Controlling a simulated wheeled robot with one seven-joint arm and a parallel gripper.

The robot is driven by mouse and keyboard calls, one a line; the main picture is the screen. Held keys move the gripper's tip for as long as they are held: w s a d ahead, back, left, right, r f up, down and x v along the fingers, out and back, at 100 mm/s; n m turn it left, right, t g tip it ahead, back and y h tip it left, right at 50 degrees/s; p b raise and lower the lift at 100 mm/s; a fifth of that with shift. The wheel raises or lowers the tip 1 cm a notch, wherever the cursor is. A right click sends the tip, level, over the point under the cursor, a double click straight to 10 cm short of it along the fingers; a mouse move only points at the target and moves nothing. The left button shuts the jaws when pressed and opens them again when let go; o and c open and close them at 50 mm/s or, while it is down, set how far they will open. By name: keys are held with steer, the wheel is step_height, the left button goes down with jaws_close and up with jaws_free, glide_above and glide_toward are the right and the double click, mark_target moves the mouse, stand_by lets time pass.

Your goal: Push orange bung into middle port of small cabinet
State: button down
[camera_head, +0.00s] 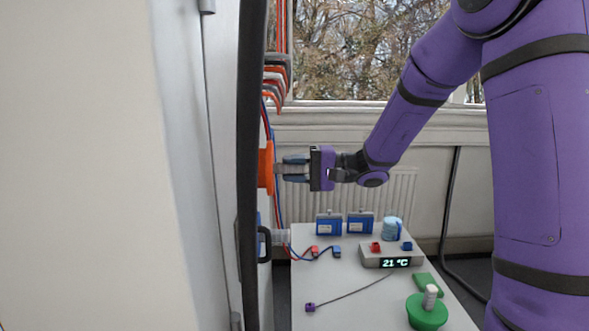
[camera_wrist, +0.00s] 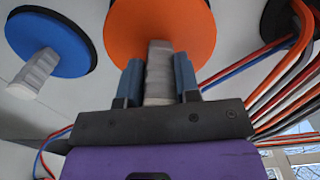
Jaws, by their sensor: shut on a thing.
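The orange bung (camera_head: 266,168) is a wide orange disc with a grey grip, and it stands at the cabinet's side face. In the wrist view the disc (camera_wrist: 160,22) fills the top middle, and its grey grip (camera_wrist: 158,72) lies between the fingers. My gripper (camera_head: 280,169) is shut on this grip, pointing left at the cabinet (camera_head: 245,290). It also shows in the wrist view (camera_wrist: 158,82). The disc hides any port behind it; I cannot tell whether it touches the face or how deep it sits. A blue bung (camera_wrist: 48,42) with a grey grip sits beside it on the same face.
Red, blue and grey cables (camera_wrist: 275,75) run close by the orange disc. Below my gripper, a table (camera_head: 310,270) holds blue boxes (camera_head: 328,224), a temperature display unit (camera_head: 392,256) and a green bung (camera_head: 427,313). Free room lies right of the cabinet, above the table.

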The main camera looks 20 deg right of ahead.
mark_target(277, 174)
steer(key=shift+x, duration=1.95)
stand_by(1.8)
jaws_free()
stand_by(0.3)
steer(key=shift+d, duration=0.15)
steer(key=v, duration=1.1)
stand_by(1.5)
stand_by(0.5)
